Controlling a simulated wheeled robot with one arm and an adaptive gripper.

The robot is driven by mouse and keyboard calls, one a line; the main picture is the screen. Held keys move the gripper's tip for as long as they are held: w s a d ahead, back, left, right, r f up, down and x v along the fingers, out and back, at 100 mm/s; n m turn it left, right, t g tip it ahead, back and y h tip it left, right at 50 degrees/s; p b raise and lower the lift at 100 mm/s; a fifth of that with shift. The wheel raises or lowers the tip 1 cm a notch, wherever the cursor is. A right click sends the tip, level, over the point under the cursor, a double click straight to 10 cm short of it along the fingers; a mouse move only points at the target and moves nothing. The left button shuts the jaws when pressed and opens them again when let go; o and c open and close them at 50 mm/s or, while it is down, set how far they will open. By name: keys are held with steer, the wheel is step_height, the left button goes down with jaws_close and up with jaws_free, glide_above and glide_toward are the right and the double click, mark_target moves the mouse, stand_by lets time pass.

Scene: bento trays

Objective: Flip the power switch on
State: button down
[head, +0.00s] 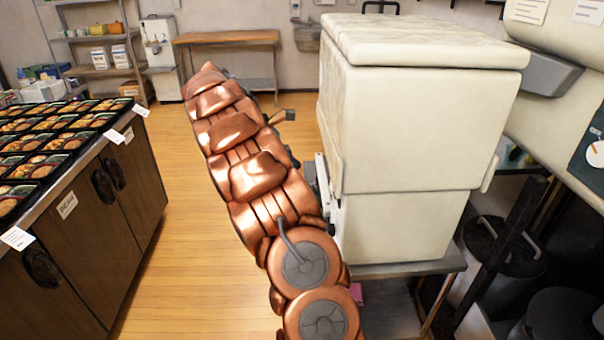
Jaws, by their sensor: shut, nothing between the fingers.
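No power switch can be made out in the head view. A large cream-coloured, box-shaped machine (420,130) stands right of centre on a low metal stand. A narrow white part with dark fittings (323,185) shows at its lower left side, partly covered by my arm. My copper-coloured arm rises from the bottom centre toward the upper left, just left of the machine. My gripper cannot be made out; the arm hides what lies behind it. A small dark part with a grey end (284,115) sticks out at the arm's right edge; I cannot tell what it is.
A dark wooden counter (105,225) with several filled bento trays stands at the left. A wooden-topped table (228,38) and shelves (100,40) stand at the back. Dark bins (505,250) are at the right. The wooden floor (175,200) between counter and arm is clear.

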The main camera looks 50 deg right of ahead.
mark_target(332, 184)
steer(key=shift+v, duration=1.3)
steer(key=shift+s+f+b, duration=0.1)
steer(key=shift+b, duration=0.25)
steer(key=f+b, duration=0.1)
steer(key=b, duration=0.2)
steer(key=shift+f+b, duration=0.2)
steer(key=shift+b, duration=0.15)
steer(key=shift+r, duration=0.1)
steer(key=s+d+r+p+x, duration=0.1)
steer(key=x, duration=1.1)
steer(key=shift+s+d+p, duration=0.25)
steer(key=shift+p, duration=0.05)
